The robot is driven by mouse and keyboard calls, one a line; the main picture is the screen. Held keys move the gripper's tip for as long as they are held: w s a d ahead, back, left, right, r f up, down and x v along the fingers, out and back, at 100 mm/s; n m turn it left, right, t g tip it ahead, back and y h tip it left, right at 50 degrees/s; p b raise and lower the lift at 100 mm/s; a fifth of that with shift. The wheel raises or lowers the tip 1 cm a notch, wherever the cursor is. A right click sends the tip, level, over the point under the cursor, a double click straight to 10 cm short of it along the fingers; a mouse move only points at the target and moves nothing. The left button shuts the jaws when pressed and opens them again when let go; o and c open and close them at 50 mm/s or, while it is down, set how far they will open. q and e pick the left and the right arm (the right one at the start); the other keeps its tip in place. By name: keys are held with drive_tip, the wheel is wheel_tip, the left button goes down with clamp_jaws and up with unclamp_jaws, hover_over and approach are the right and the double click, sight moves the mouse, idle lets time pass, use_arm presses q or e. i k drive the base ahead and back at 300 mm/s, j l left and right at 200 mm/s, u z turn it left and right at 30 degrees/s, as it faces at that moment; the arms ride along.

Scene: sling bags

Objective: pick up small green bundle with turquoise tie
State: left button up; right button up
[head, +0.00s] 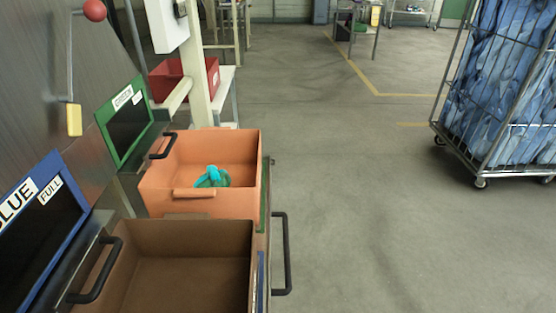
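The small green bundle with the turquoise tie (213,178) lies inside the orange bin (207,204), near its front wall in the head view. The turquoise tie is on its upper left and the dark green cloth shows below and to the right. The bin's front wall may hide the bundle's lower part. Neither of my grippers is in view.
An empty brown bin (185,240) stands in front of the orange bin. Panels marked blue (40,230) and green (126,120) line the left. A red bin (170,80) is behind. A wheeled cage of blue bags (505,90) stands right; the middle floor is clear.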

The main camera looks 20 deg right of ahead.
sight(214, 177)
drive_tip(key=l+u, duration=0.35)
drive_tip(key=l, duration=0.3)
drive_tip(key=l+u, duration=0.4)
drive_tip(key=l, duration=0.3)
drive_tip(key=k+l+u, duration=0.15)
drive_tip(key=l+u, duration=0.2)
drive_tip(key=l, duration=0.25)
drive_tip(key=i+l+u, duration=0.25)
drive_tip(key=l, duration=0.15)
drive_tip(key=l+u, duration=0.25)
drive_tip(key=l, duration=0.15)
drive_tip(key=i+l+u, duration=0.2)
drive_tip(key=l, duration=0.3)
drive_tip(key=l+u, duration=0.25)
drive_tip(key=l, duration=0.2)
drive_tip(key=i+l+u, duration=0.1)
drive_tip(key=l+u, duration=0.2)
drive_tip(key=l, duration=0.1)
